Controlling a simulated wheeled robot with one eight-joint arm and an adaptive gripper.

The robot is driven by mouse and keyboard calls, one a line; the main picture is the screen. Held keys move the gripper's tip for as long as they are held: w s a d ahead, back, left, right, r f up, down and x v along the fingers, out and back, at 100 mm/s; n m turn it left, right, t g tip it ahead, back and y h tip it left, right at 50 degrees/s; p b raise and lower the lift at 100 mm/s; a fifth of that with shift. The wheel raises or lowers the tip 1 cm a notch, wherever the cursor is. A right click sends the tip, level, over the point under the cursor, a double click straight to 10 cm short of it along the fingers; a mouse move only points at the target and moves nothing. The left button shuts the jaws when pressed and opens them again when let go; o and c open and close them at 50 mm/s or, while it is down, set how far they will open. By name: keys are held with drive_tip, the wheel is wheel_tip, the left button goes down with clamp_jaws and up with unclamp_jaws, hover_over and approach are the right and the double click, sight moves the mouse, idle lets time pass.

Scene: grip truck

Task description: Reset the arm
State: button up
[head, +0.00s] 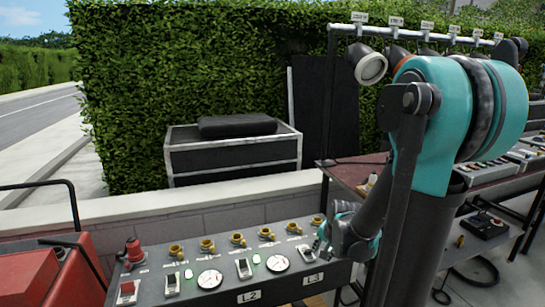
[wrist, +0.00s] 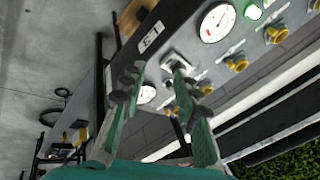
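My teal and dark grey arm rises on the right of the head view and bends down to the right end of a grey control panel (head: 215,297). My gripper (head: 324,238) is beside the panel's right end, near the L3 label (head: 314,279). In the wrist view its two green-and-grey fingers (wrist: 155,85) stand apart with nothing held between them. A lever switch (wrist: 176,62) on the panel shows just beyond the fingertips. I cannot tell whether a finger touches it.
The panel carries yellow knobs (head: 237,239), dial gauges (head: 278,262) and a red button (head: 134,250). A red machine (head: 40,280) stands at left. A shelf table (head: 485,176) and a lamp rack (head: 430,34) are at right. A low wall and hedge lie behind.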

drive_tip(key=s+d+n+h, duration=0.1)
drive_tip(key=s+n, duration=0.7)
drive_tip(key=s, duration=0.6)
drive_tip(key=shift+s+d+r+g, duration=0.15)
drive_tip(key=shift+s+d+g, duration=0.15)
